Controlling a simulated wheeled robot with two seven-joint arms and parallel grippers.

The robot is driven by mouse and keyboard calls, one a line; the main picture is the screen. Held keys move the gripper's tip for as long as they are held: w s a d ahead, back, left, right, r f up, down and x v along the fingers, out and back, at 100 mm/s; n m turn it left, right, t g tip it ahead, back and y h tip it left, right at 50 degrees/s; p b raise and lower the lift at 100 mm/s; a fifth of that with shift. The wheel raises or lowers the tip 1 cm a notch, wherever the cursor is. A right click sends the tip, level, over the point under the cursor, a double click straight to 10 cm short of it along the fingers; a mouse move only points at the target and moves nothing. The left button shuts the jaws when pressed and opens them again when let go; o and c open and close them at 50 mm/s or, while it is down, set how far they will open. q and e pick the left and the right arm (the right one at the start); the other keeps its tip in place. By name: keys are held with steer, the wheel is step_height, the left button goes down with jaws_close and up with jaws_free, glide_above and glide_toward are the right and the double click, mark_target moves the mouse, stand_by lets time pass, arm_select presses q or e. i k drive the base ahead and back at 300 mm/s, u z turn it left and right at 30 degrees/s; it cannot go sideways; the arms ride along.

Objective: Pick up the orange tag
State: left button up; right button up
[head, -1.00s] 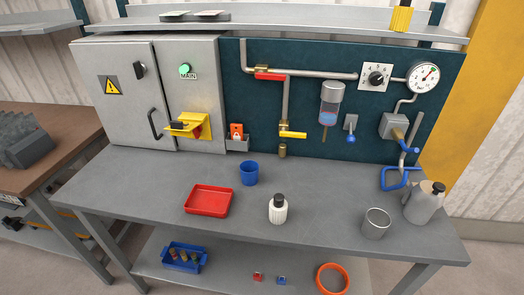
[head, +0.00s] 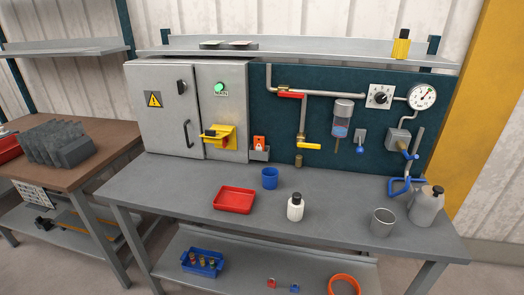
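The orange tag (head: 259,142) stands upright in a small grey holder (head: 260,154) on the panel, just right of the grey cabinet. Its lower part is hidden by the holder. Neither of my grippers shows in the head view.
The grey workbench (head: 340,200) carries a red tray (head: 235,200), a blue cup (head: 270,178), a white bottle (head: 295,207), a metal cup (head: 382,222) and a grey jug (head: 426,206). The cabinet (head: 165,105) has a yellow lockout bracket (head: 222,137). The bench's front left is clear.

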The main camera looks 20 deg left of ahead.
mark_target(259, 141)
steer(key=z, duration=1.15)
steer(key=i, duration=1.1)
steer(key=u, duration=0.65)
